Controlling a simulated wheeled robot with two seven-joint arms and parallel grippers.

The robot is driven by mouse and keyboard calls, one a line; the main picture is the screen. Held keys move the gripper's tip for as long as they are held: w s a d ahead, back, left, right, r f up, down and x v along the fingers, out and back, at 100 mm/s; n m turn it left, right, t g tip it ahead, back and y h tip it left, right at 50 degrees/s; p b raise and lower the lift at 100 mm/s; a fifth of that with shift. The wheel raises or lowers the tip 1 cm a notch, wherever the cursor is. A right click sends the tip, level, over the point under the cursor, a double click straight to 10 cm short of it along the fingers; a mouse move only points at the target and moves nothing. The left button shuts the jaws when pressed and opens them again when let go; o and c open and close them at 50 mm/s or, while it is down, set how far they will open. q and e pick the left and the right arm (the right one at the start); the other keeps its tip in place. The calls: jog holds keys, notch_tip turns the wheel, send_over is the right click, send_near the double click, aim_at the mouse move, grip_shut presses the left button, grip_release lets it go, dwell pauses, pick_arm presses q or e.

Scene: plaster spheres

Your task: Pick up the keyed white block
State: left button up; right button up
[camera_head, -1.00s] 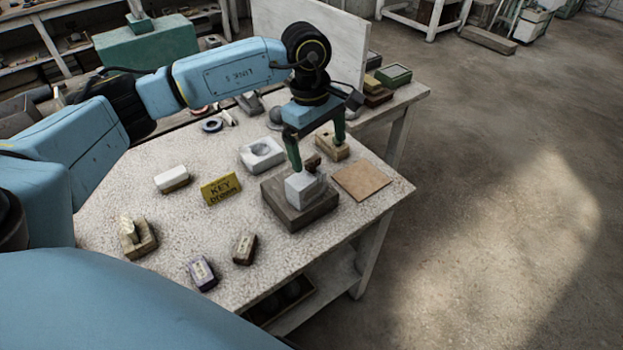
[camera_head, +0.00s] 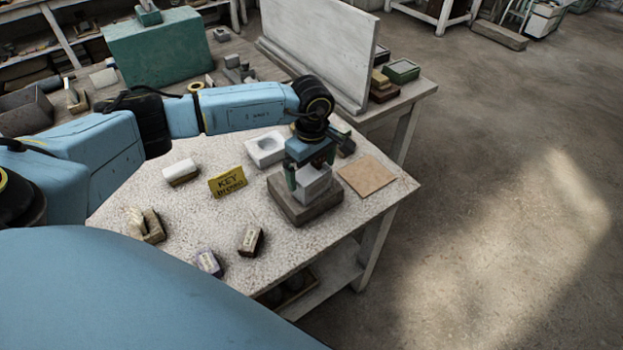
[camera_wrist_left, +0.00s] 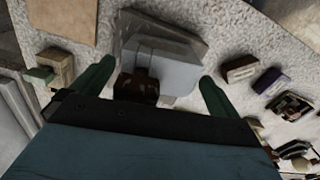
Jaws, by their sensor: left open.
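The white block (camera_head: 313,187) sits on a dark grey-brown slab (camera_head: 302,213) near the table's front right. In the left wrist view the pale block (camera_wrist_left: 172,74) lies between my fingers, with a dark brown piece (camera_wrist_left: 137,88) at its near side. My left gripper (camera_head: 310,172) is open, pointing down, with a green finger on either side of the block. In the wrist view there are gaps between the block and both fingers, so it is not gripped. The gripper hides the block's upper back part. My right gripper is not in view.
A yellow sign (camera_head: 227,181) reading KEY stands left of the slab. A white block with a round hollow (camera_head: 265,149) is behind, and a flat tan board (camera_head: 366,175) lies to the right. Small labelled blocks (camera_head: 251,240) lie at the front left. A tall white panel (camera_head: 318,60) stands at the back.

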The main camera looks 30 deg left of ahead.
pick_arm(q)
jog(key=shift+f, duration=0.8)
jog(key=c, duration=1.2)
jog(key=shift+o, duration=0.2)
jog(key=shift+r, duration=0.1)
